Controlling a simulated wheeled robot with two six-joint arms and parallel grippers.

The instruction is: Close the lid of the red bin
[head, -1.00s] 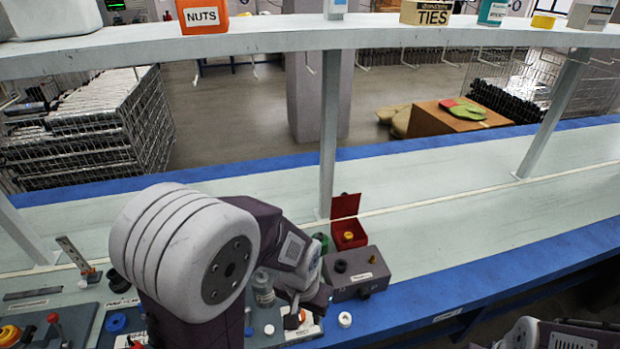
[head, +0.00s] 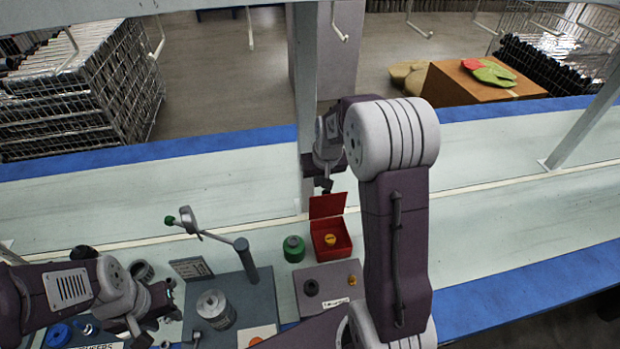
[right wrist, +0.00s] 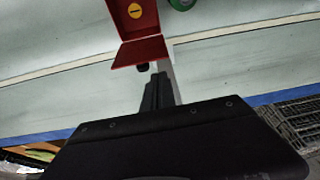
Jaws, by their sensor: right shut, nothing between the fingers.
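The red bin (head: 333,245) stands on the bench with a yellow-orange piece (head: 330,239) inside. Its lid (head: 326,207) is open and stands up at the back edge. In the right wrist view the bin (right wrist: 133,14) is at the top, with the lid (right wrist: 139,52) nearer to me. My right gripper (head: 325,187) is just behind and above the lid, shut and empty. Its dark fingers (right wrist: 152,75) point at the lid's edge; I cannot tell whether they touch it. My left gripper (head: 158,312) is low at the left, away from the bin; its finger gap is unclear.
A green container (head: 294,249) stands just left of the bin. A grey box (head: 328,287) with knobs is in front of it. A shelf post (head: 305,100) rises behind. A grey stand with a lever (head: 246,262) is further left. The bench to the right is clear.

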